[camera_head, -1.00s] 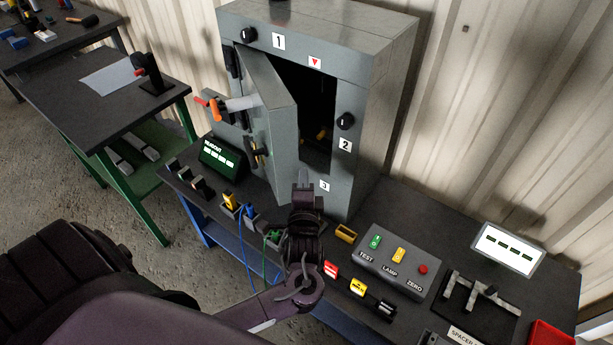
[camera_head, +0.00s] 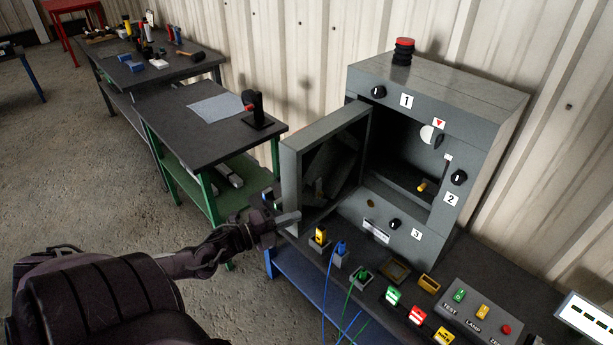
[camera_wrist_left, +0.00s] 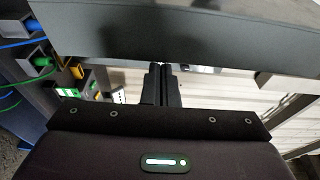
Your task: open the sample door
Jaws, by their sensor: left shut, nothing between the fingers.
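The grey enclosure (camera_head: 480,110) stands on the bench with its dark opening facing me. Its sample door (camera_head: 291,180) is swung wide open to the left, so the framed inner side shows. Inside the opening I see a yellow-tipped peg (camera_head: 421,187) and a pale round part. My left gripper (camera_head: 292,217) is shut and empty, close to the lower outer part of the door; I cannot tell whether it touches. In the left wrist view the shut fingers (camera_wrist_left: 162,75) lie just below a broad grey panel (camera_wrist_left: 190,35), likely the door. My right gripper is out of view.
Below and in front of the enclosure are coloured connectors with cables (camera_head: 341,250), small blocks and a button box (camera_head: 475,312). A green-framed table (camera_head: 165,110) stands to the left. Open floor (camera_head: 70,170) lies at far left.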

